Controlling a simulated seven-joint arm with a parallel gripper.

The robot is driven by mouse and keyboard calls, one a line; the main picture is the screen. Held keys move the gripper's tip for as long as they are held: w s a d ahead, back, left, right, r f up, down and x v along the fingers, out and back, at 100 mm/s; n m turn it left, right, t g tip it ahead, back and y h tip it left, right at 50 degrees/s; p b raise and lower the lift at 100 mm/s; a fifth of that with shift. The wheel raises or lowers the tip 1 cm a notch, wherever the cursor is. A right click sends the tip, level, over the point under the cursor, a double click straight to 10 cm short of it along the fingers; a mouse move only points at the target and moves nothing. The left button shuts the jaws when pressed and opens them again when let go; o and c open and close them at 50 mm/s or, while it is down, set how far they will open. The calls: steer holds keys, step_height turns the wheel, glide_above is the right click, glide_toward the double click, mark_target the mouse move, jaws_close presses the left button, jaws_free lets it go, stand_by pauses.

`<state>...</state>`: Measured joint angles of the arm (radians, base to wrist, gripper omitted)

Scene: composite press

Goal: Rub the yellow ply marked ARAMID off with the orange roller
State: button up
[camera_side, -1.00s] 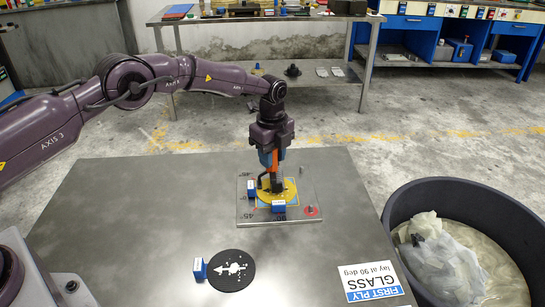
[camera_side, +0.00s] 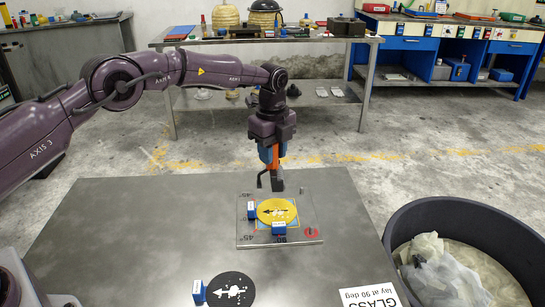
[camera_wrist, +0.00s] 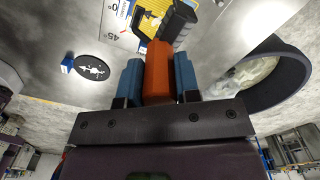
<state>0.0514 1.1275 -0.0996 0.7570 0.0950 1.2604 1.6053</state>
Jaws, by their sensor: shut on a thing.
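The round yellow ply (camera_side: 273,216) lies on a square plate (camera_side: 308,228) marked with angles, on a blue-edged patch. In the wrist view the orange handle (camera_wrist: 158,70) sits between the blue fingers, and the black head hides part of the yellow ply (camera_wrist: 146,18).
A black disc (camera_side: 231,289) with a white arrow and a blue block (camera_side: 199,291) lies at the table's front. A GLASS card (camera_side: 370,298) lies front right. A dark bin (camera_side: 398,222) with crumpled film stands right of the table. The table's left is clear.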

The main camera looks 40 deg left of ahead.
mark_target(274, 178)
stand_by(0.3)
steer(key=shift+o, duration=1.4)
steer(key=shift+c, duration=1.4)
steer(key=shift+f, duration=2.95)
steer(key=shift+f, duration=0.6)
steer(key=shift+s+d+f, duration=0.15)
steer(key=shift+s+d, duration=1.25)
steer(key=shift+w+a, duration=1.4)
steer(key=shift+a, duration=0.05)
